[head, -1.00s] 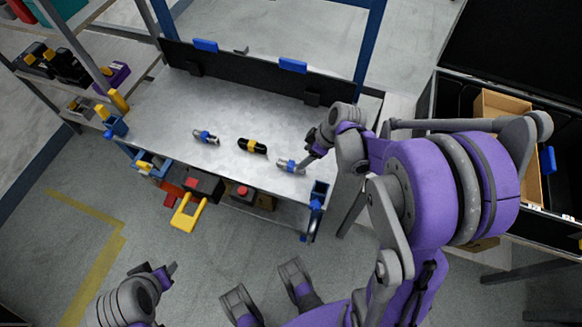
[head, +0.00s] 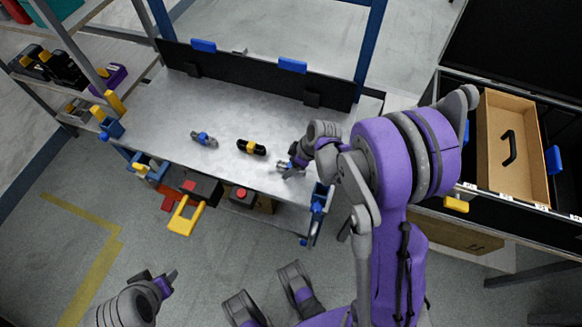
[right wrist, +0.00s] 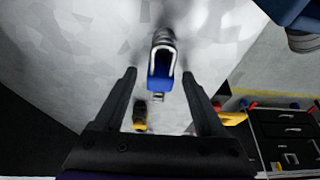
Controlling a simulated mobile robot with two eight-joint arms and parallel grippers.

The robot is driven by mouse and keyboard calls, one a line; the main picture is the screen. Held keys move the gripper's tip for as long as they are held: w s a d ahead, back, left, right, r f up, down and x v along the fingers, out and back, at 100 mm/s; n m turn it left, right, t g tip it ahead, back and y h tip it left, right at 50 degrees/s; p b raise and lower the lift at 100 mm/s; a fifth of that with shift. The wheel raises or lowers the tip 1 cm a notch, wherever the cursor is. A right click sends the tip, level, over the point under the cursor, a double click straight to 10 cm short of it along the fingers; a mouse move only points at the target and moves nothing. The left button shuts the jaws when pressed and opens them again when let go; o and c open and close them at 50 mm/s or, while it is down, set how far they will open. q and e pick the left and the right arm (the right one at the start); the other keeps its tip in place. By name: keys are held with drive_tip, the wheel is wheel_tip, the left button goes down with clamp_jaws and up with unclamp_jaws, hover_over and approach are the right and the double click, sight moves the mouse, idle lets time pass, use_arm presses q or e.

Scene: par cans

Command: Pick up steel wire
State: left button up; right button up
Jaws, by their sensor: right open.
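A small piece with a blue body and a silver loop (right wrist: 162,62) lies on the grey table (head: 170,105); it looks like the steel wire. A similar blue and grey piece (head: 204,139) lies at the table's left. A black and yellow piece (head: 251,147) lies between them. My left gripper (head: 160,280) is at the bottom left, away from the table; its opening is unclear.
A black panel (head: 255,75) runs along the table's back edge. Blue holders (head: 320,196) hang at the front right corner. An open drawer (head: 512,150) stands at the right. Red and yellow tools (head: 183,217) sit below the front edge. The table's left part is clear.

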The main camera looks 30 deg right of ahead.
drive_tip(key=shift+f, duration=0.2)
idle(0.3)
clamp_jaws()
